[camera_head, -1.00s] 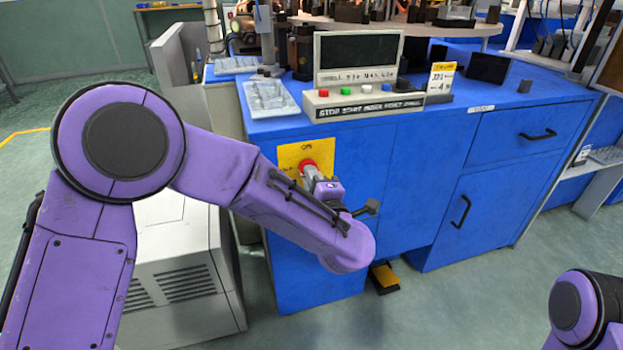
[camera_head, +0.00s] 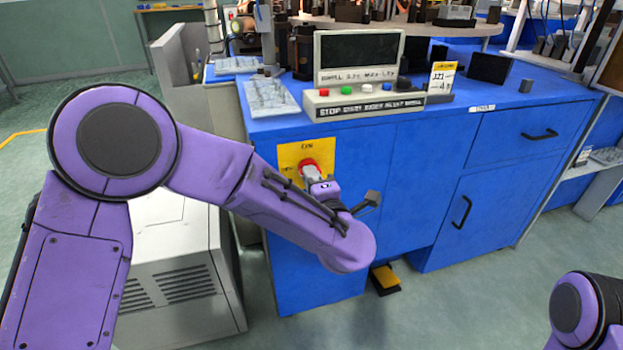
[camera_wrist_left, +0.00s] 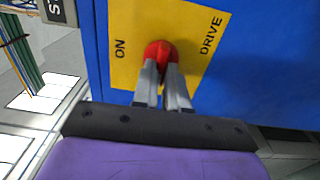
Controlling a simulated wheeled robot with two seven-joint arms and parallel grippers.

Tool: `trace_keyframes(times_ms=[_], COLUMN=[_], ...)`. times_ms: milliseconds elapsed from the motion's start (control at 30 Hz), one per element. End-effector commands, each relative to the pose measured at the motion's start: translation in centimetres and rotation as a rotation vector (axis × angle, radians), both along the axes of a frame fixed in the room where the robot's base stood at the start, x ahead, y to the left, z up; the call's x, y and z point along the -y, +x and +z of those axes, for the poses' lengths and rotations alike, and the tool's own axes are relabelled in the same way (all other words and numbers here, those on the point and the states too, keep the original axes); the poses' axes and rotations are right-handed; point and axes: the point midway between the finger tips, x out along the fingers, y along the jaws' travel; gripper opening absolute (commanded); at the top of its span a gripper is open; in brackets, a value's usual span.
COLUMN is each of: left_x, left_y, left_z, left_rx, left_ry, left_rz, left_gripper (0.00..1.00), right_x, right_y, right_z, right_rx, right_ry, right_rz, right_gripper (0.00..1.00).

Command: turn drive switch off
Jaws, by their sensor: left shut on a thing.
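The drive switch is a red knob (camera_head: 309,165) on a yellow plate (camera_head: 322,152) on the front of the blue cabinet. In the left wrist view the red knob (camera_wrist_left: 160,51) sits on the yellow plate (camera_wrist_left: 135,22), which reads ON and DRIVE. My left gripper (camera_wrist_left: 162,70) is shut on the red knob, one finger on each side. In the head view the left gripper (camera_head: 311,174) is partly hidden by its own wrist. Only a purple part of my right arm shows at the lower right; its gripper is out of the picture.
A control box (camera_head: 365,104) with a screen and several coloured buttons stands on the blue cabinet (camera_head: 430,170). A grey vented unit (camera_head: 180,270) stands left of the cabinet. A yellow-topped pedal (camera_head: 385,278) lies on the floor below.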

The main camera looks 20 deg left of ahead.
Motion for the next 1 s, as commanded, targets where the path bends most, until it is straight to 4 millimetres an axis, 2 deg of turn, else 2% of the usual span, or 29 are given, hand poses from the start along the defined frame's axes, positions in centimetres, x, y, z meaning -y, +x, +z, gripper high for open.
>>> trace_keyframes(times_ms=[33, 100, 367, 467, 800, 1000], left_x=[0.0, 0.0, 0.0, 0.5, 4.7, 5.9], left_y=[-0.1, -0.1, -0.1, -0.6, -6.9, -8.7], left_z=[-0.2, -0.2, -0.1, 0.1, 0.1, -0.1], left_rx=[-0.002, -0.002, -0.001, -0.001, -0.001, -0.001], left_ry=[-0.002, -0.002, -0.001, 0.0, 0.002, 0.0], left_rz=[0.0, 0.0, 0.0, -0.001, -0.003, -0.001], left_gripper=[0.19, 0.38, 0.38, 0.38, 0.38, 0.38], right_x=[0.0, 0.0, 0.0, 0.0, 0.0, 0.0], right_y=[0.0, 0.0, 0.0, 0.0, 0.0, 0.0], right_z=[0.0, 0.0, 0.0, 0.2, 1.7, 1.9], right_rx=[0.0, 0.0, 0.0, 0.0, 0.0, 0.0], right_ry=[0.0, 0.0, 0.0, 0.0, 0.0, 0.0], right_rz=[0.0, 0.0, 0.0, 0.0, 0.0, 0.0], right_gripper=[0.43, 0.43, 0.43, 0.43, 0.43, 0.43])
